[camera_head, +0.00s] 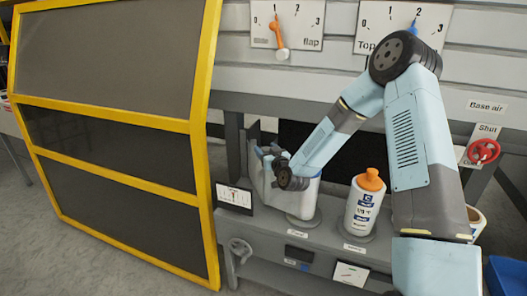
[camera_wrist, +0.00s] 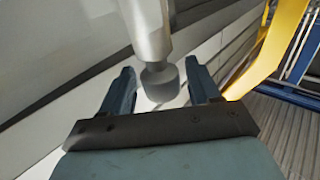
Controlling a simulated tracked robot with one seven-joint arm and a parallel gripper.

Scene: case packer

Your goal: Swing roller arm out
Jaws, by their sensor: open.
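My gripper (camera_wrist: 162,74) is open in the wrist view, with one dark blue finger on each side of a pale rod (camera_wrist: 146,28). The rod ends in a dark grey round knob (camera_wrist: 159,82) that lies between the fingers, with a gap showing on both sides. This may be part of the roller arm; I cannot tell for sure. In the head view my gripper (camera_head: 267,158) is low beside the yellow-framed guard, in front of a grey upright. My own arm hides part of the machine there, and no roller arm can be made out clearly.
The yellow-framed guard panel (camera_head: 203,75) stands open at left. A white container (camera_head: 300,200) and an orange-capped bottle (camera_head: 362,205) stand on the grey ledge close to my arm. A red valve wheel (camera_head: 484,151) is at right; dials with an orange pointer (camera_head: 279,36) are above.

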